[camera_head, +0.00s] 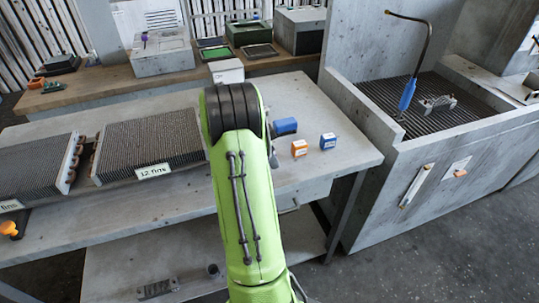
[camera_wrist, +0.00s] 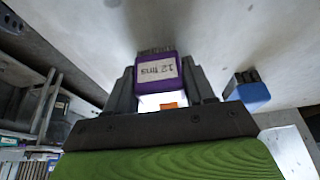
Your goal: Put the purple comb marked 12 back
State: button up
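The purple comb (camera_wrist: 157,74) has a white label reading "12 fins", upside down in the wrist view. It sits between the two fingers of my gripper (camera_wrist: 159,86), which appear to touch it on both sides. Its dark teeth point up in that picture, toward a grey surface. I cannot tell whether they touch that surface. In the head view my green arm hides the gripper and the comb. A finned coil (camera_head: 150,140) with a "12 fins" tag (camera_head: 153,171) lies on the bench left of my arm.
A blue comb (camera_wrist: 247,91) lies right of my gripper in the wrist view. A walled grated basin (camera_head: 440,110) stands at right.

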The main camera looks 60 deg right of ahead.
jog(key=o, duration=0.4)
